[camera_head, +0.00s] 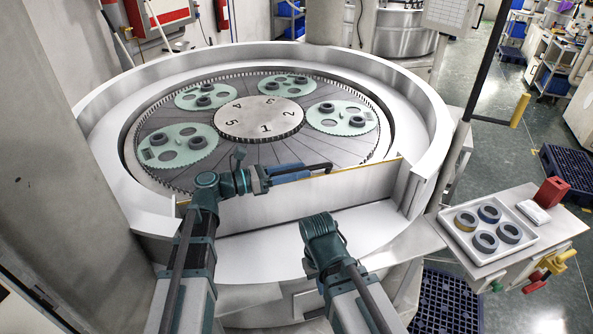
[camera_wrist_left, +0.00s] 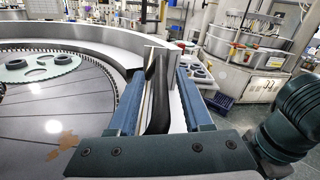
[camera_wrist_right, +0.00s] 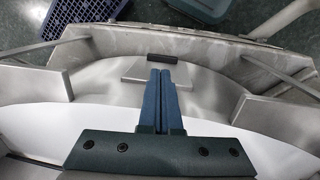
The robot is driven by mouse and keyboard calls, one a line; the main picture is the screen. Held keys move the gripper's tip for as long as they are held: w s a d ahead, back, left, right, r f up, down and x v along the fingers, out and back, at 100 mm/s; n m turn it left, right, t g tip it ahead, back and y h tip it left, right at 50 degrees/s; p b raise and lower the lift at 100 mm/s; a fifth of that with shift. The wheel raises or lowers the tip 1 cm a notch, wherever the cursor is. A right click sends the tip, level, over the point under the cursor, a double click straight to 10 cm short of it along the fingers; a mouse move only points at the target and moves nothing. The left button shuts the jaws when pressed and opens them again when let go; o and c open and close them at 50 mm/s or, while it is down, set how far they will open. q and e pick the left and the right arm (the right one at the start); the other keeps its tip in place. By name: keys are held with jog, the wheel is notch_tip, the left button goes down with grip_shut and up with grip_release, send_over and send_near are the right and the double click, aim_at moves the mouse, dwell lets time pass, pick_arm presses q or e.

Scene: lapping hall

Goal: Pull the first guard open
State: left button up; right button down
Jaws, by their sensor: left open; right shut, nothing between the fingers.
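The guard (camera_head: 350,188) is an upright grey panel with a yellowish top edge, across the front of the round lapping machine. A black handle bar (camera_head: 318,168) runs along its top; it also shows in the left wrist view (camera_wrist_left: 158,95). My left gripper (camera_head: 292,172) is open, its blue fingers on either side of the bar in the left wrist view (camera_wrist_left: 155,100). Whether they touch the bar cannot be told. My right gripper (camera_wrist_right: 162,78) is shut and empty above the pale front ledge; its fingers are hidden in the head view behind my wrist.
The lapping plate (camera_head: 260,150) behind the guard carries several green toothed carriers. A tray of rings (camera_head: 450,232) sits on a side table at right, beside a red box (camera_head: 552,191). A small dark handle (camera_wrist_right: 162,58) lies ahead of my right fingertips. A grey wall stands at left.

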pick_arm(q)
jog(key=shift+d, duration=0.1)
grip_shut()
dwell(1.4)
